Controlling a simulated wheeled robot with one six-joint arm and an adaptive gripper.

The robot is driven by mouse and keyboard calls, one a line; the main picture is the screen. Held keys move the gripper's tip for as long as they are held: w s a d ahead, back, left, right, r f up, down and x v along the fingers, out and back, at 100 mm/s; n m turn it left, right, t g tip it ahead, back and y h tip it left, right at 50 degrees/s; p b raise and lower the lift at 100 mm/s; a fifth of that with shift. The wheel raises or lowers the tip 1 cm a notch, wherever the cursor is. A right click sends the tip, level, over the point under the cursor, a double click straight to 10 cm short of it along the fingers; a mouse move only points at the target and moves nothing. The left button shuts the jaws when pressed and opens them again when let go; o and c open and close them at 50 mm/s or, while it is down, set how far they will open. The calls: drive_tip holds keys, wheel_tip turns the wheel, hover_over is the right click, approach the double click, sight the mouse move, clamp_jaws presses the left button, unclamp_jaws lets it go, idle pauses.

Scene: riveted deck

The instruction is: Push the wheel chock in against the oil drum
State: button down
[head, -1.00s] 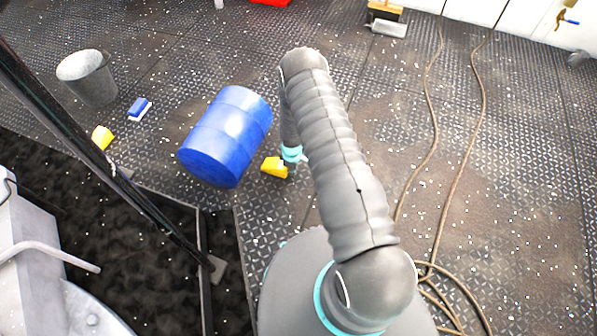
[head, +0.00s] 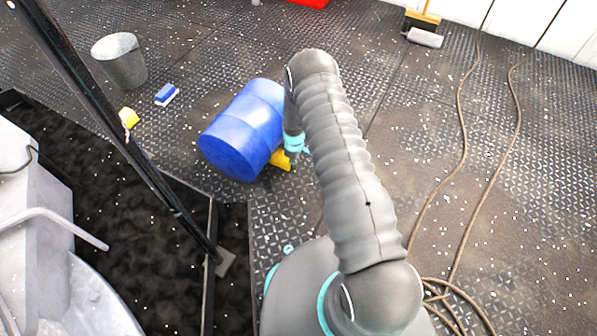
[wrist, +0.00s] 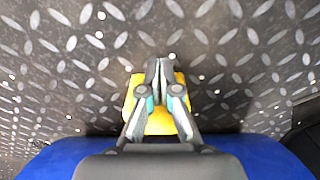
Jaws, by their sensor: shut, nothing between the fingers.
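The blue oil drum (head: 243,130) lies on its side on the deck, left of my arm in the head view. It also fills the bottom of the wrist view (wrist: 48,160). The yellow wheel chock (head: 281,162) sits at the drum's lower right side and appears to touch it. In the wrist view the chock (wrist: 135,115) is under my gripper (wrist: 160,66), its lower edge meeting the drum's outline. The fingers are shut and empty, with the tips by the chock's edge away from the drum. The exact contact is partly hidden by the gripper.
Another yellow block (head: 129,117), a blue and white block (head: 166,95) and a metal bucket (head: 122,64) stand left of the drum. A dark pit (head: 130,210) edges the deck at lower left. Cables (head: 460,130) run along the right. Deck between is clear.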

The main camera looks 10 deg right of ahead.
drive_tip(key=shift+w+a+r, duration=0.1)
drive_tip(key=shift+w+a, duration=0.1)
drive_tip(key=shift+a, duration=0.05)
drive_tip(key=shift+s, duration=0.1)
drive_tip(key=s+d, duration=0.2)
drive_tip(key=shift+d, duration=0.35)
wheel_tip(320, 180, up, 10)
drive_tip(key=p, duration=0.1)
drive_tip(key=shift+s+d, duration=0.15)
drive_tip(key=shift+s, duration=0.05)
